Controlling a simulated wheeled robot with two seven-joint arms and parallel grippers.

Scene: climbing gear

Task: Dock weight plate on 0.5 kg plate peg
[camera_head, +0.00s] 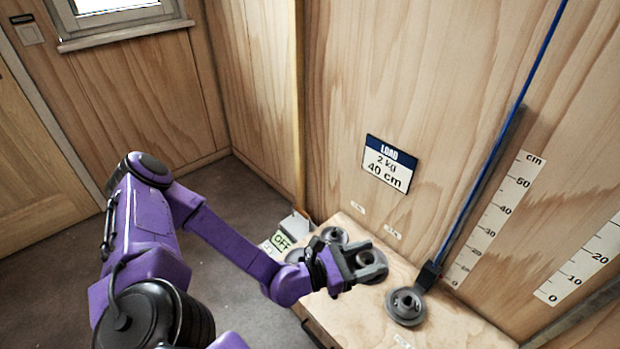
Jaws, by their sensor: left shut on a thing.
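My left gripper (361,262) is over the wooden bench, shut on a round grey weight plate (375,272). Its fingers cover part of that plate, and I cannot tell whether the plate touches the bench. Another grey plate (334,235) lies behind the gripper, and one more (295,256) shows partly behind my arm. A grey plate with a raised hub (405,306) lies flat to the right, below the blue rope's end. Small white labels (393,232) on the bench are too small to read, so I cannot pick out the 0.5 kg peg. My right gripper is out of view.
A blue rope (490,165) runs down to a dark block (428,276) beside printed cm scales (492,220). A wall sign (388,164) reads LOAD 2 kg 40 cm.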

